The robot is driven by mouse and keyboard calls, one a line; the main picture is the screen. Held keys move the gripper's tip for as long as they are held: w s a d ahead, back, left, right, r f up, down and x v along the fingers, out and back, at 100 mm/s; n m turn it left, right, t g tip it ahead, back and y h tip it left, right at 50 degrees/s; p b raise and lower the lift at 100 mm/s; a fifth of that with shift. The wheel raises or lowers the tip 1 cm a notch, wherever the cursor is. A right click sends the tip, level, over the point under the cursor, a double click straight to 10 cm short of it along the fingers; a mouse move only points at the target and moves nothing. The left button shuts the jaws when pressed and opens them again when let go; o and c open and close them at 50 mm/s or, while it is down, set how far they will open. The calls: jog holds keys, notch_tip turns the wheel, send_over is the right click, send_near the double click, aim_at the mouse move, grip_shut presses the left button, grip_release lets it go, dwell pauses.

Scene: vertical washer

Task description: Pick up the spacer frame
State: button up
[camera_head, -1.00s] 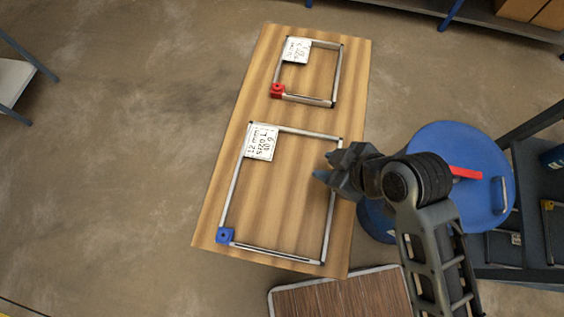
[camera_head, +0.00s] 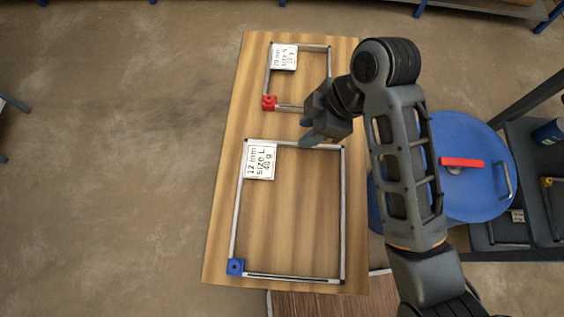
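Two rectangular spacer frames lie flat on a wooden board. The larger frame (camera_head: 343,215) is nearer, with a white label reading 12 mm, size L, and a blue corner block. The smaller frame (camera_head: 310,47) is at the far end, with a white label and a red corner block; my arm hides part of its right side. My gripper (camera_head: 307,133) is over the board between the two frames, close to the far rail of the larger one. Its fingers point to the lower left. I cannot tell whether it touches a rail or how far its fingers are apart.
The wooden board (camera_head: 222,220) has bare wood between and inside the frames. A blue drum (camera_head: 470,195) with a red handle (camera_head: 461,162) stands to the right, partly behind my arm. A dark shelf rack (camera_head: 535,205) is at the far right. Open floor lies to the left.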

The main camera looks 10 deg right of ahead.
aim_at(295, 144)
jog(key=shift+x, duration=2.3)
jog(key=shift+s, duration=0.2)
grip_shut()
